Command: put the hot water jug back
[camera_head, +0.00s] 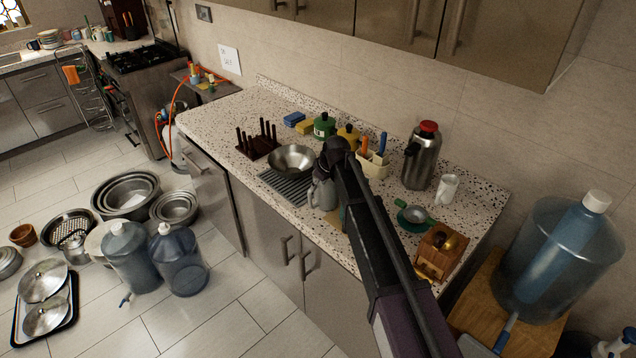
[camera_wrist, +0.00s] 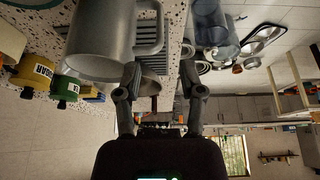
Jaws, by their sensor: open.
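A grey metal jug (camera_head: 323,193) with a handle stands on the drying rack area of the speckled counter, partly hidden behind my arm. The jug is large at the upper left of the wrist view (camera_wrist: 98,45), where its handle sticks out to the right. My gripper (camera_head: 334,152) is over the counter just by the jug. In the wrist view my gripper (camera_wrist: 160,85) has its fingers apart, with the jug beside the left finger and not between them. A steel flask with a red lid (camera_head: 420,158) stands upright further right. I cannot tell where the jug's own place is.
A steel bowl (camera_head: 292,160) is left of the gripper. A green canister (camera_head: 324,127), a yellow canister (camera_head: 348,136) and a utensil holder (camera_head: 372,163) stand behind. A white mug (camera_head: 447,188) and a wooden grinder box (camera_head: 440,252) are right. Wall cabinets (camera_head: 400,28) hang above.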

